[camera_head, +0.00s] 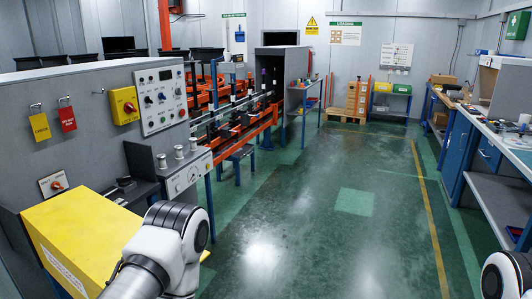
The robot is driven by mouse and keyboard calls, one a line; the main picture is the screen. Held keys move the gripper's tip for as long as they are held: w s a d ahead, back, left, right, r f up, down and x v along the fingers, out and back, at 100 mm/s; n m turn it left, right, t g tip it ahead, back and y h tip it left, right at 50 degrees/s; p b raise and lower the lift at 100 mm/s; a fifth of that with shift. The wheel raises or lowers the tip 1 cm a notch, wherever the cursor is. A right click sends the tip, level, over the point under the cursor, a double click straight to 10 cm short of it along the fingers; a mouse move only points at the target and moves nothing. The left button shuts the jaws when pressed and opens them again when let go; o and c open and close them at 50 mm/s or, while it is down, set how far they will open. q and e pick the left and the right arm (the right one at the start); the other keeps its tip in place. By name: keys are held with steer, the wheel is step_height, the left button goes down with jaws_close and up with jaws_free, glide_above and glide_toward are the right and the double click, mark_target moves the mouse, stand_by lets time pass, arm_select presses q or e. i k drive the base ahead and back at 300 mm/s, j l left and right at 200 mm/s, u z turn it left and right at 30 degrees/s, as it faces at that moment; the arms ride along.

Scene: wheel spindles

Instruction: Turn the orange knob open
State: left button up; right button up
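The orange knob (57,185) sits on a small white plate fixed to the grey panel at the left, just above the yellow box top (80,225). Its turned position is too small to read surely. A white and black part of my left arm stands in front at the lower left, to the right of the knob and apart from it. My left gripper does not show. Only a piece of my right arm shows at the bottom right corner, and my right gripper is out of view.
A yellow switch box (124,105), a yellow tag (40,127) and a red tag (67,119) are on the panel above. A control panel (161,98) and a sloped console (184,175) stand to the right. The green floor (300,220) is clear; a workbench (480,135) runs along the right.

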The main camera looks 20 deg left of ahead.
mark_target(55, 185)
steer(key=i, duration=0.55)
steer(key=i+l+u, duration=0.1)
steer(key=i, duration=0.4)
steer(key=i+l+u, duration=0.1)
steer(key=i, duration=0.45)
steer(key=i+l, duration=0.2)
steer(key=i, duration=0.35)
steer(key=i+j+u, duration=0.1)
steer(key=i+u, duration=0.4)
steer(key=i+l+u, duration=0.1)
steer(key=i+u, duration=0.35)
steer(key=i+l+u, duration=0.3)
steer(key=i+u, duration=0.2)
steer(key=i+l+u, duration=0.45)
steer(key=k+j, duration=0.05)
steer(key=k, duration=0.05)
